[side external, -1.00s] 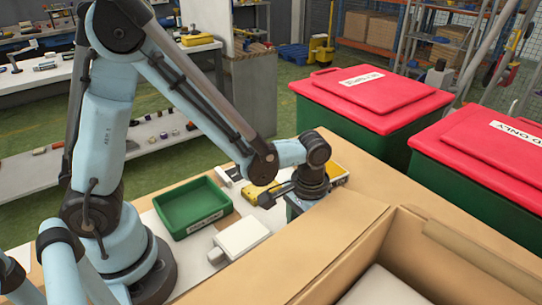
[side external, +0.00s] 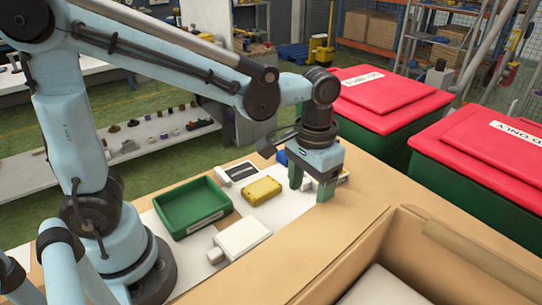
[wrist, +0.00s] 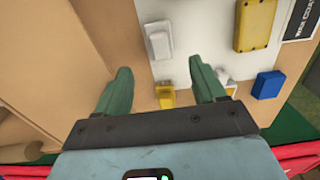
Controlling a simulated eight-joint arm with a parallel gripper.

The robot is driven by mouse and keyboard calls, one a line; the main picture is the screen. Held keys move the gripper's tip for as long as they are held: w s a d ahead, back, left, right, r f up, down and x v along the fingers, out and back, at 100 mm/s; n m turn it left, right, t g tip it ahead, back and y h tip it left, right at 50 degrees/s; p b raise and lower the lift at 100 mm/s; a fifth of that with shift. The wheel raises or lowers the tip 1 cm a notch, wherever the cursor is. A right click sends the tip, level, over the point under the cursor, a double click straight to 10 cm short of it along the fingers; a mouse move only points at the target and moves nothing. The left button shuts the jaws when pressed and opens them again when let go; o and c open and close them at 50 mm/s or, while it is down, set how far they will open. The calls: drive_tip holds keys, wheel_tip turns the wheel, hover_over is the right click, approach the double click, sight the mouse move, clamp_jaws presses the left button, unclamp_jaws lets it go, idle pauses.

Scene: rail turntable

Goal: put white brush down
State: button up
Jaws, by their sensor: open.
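My gripper (side external: 312,190) is open, its green fingers pointing down near the right end of the white sheet. In the wrist view its fingers (wrist: 165,82) are wide apart, with no thing gripped. A white block with a short narrower end (side external: 243,236) lies flat on the sheet, left of and nearer the camera than my gripper; it looks like the white brush. It also shows in the wrist view (wrist: 158,42), beyond the fingertips and apart from them. A small yellow and whitish item (wrist: 165,97) shows in the gap between the fingers, lower down; its shape is unclear.
A green tray (side external: 182,225) stands at left. A yellow box (side external: 262,190), a black-and-white box (side external: 238,173) and a blue block (wrist: 267,85) lie nearby. An open cardboard box (side external: 318,275) is in front; red-lidded green bins (side external: 385,95) stand behind. Bare table lies right of the gripper.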

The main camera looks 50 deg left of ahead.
drive_tip(key=shift+r, duration=0.6)
drive_tip(key=s+a+r+t, duration=0.1)
drive_tip(key=s+a+t, duration=0.3)
drive_tip(key=a+t, duration=0.3)
drive_tip(key=a, duration=0.3)
drive_tip(key=shift+r, duration=0.35)
drive_tip(key=shift+o, duration=0.4)
drive_tip(key=shift+d, duration=0.1)
